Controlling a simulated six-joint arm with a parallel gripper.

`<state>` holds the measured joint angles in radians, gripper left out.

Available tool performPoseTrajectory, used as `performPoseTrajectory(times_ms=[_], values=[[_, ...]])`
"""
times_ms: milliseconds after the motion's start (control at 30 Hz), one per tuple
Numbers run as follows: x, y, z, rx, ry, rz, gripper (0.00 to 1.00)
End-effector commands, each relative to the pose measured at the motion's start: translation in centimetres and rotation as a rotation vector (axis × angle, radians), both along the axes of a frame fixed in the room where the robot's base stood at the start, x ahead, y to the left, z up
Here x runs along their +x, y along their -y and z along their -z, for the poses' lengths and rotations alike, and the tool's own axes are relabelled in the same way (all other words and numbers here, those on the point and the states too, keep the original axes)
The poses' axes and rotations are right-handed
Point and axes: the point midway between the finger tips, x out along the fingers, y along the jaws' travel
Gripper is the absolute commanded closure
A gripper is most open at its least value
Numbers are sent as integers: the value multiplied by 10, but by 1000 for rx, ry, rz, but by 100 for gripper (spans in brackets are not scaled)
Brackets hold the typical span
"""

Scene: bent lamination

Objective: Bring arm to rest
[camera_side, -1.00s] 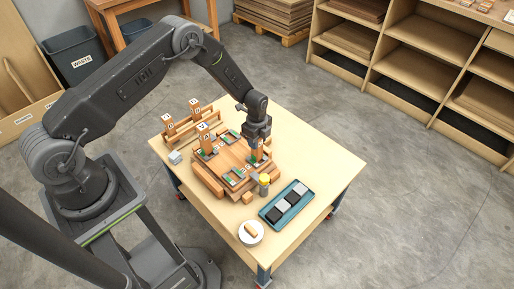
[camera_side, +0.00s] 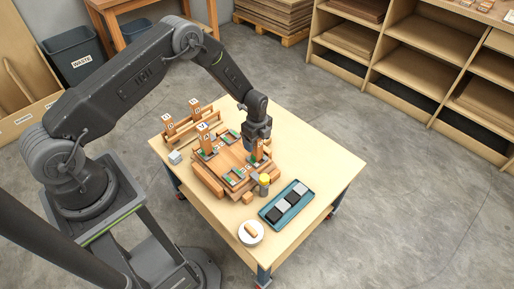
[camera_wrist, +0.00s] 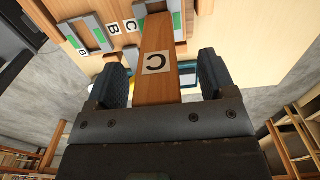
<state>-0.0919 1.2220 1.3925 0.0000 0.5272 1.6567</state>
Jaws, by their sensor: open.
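My gripper (camera_side: 256,142) is over the right side of the wooden work board (camera_side: 208,182) on the table. In the wrist view my gripper's dark pads (camera_wrist: 165,80) stand apart, one on each side of an upright wooden block marked C (camera_wrist: 157,40), with a gap visible on each side. That block (camera_side: 259,154) shows just below my gripper in the side view. Another upright block with a letter tag (camera_side: 203,135) stands on the board. Two more tagged blocks (camera_side: 168,123) (camera_side: 195,108) stand on a wooden rack behind it.
A blue tray of dark and light blocks (camera_side: 274,216), a round white dish with a wooden piece (camera_side: 242,239) and a yellow-topped cylinder (camera_side: 264,181) are on the table's near side. A small pale cube (camera_side: 175,157) lies left. The table's right side (camera_side: 325,160) is clear.

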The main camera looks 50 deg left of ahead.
Motion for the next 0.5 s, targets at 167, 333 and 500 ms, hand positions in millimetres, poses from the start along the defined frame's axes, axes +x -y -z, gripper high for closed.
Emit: performPoseTrajectory(times_ms=[167,333,500], values=[[0,0,0,0,0,0,9],[0,0,0,0,0,0,9],[0,0,-7,0,1,0,9]])
